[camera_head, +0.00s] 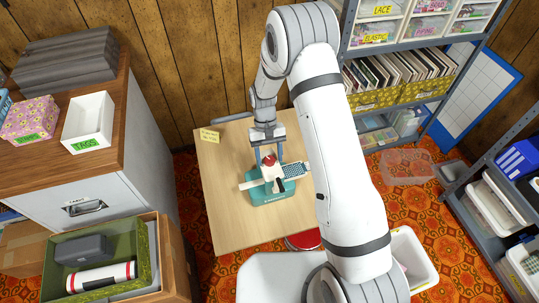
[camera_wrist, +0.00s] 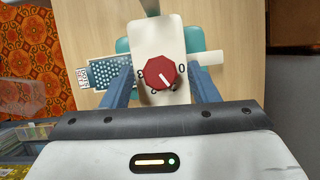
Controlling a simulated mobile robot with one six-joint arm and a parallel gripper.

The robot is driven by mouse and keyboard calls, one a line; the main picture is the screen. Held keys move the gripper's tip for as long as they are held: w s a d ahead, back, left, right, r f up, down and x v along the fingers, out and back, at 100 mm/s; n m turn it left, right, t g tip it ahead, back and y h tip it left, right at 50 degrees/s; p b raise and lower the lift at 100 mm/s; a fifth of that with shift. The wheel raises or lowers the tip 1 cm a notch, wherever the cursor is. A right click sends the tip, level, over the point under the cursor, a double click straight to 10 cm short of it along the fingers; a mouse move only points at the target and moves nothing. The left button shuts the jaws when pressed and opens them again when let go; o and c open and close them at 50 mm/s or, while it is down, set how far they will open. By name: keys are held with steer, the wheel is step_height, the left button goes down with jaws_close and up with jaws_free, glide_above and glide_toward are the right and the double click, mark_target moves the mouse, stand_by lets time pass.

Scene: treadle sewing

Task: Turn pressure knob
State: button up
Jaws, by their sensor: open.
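The red pressure knob (camera_wrist: 160,72) sits on top of the white head (camera_wrist: 155,35) of a small sewing machine with a teal base (camera_head: 275,193). The knob has a white pointer line toward the lower right and dark numbers around it, partly hidden. It also shows in the head view (camera_head: 269,160). My gripper (camera_wrist: 161,80) is open and points down over the machine head. Its blue fingers lie to the left and right of the knob, with a clear gap on each side. It also shows in the head view (camera_head: 269,153).
The machine stands on a light wooden table (camera_head: 230,215) with a yellow note at its back left corner. A dotted grey-teal plate (camera_wrist: 110,72) sticks out beside the machine head.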

steer(key=shift+r, duration=0.1)
steer(key=v, duration=0.7)
steer(key=shift+w+r+p, duration=0.2)
steer(key=shift+r+p, duration=0.1)
steer(key=shift+p, duration=0.1)
steer(key=s+d+r+m+t+y+p, duration=0.1)
steer(key=s+d+r+p, duration=0.25)
steer(key=r, duration=0.75)
steer(key=s+d+r+t+p, duration=0.25)
steer(key=d+r, duration=0.25)
steer(key=r, duration=0.6)
steer(key=s+d+r+t+p, duration=0.1)
steer(key=s+d+r+p, duration=0.1)
steer(key=s+r, duration=0.4)
steer(key=s+d+r+m+t+p, duration=0.1)
steer(key=s+d+r, duration=0.3)
steer(key=s, duration=0.6)
step_height(320, 180, up, 2)
steer(key=shift+s+d+r+m+t+p, duration=0.1)
steer(key=shift+s+d+m+t+p, duration=0.25)
steer(key=shift+t+p, duration=0.45)
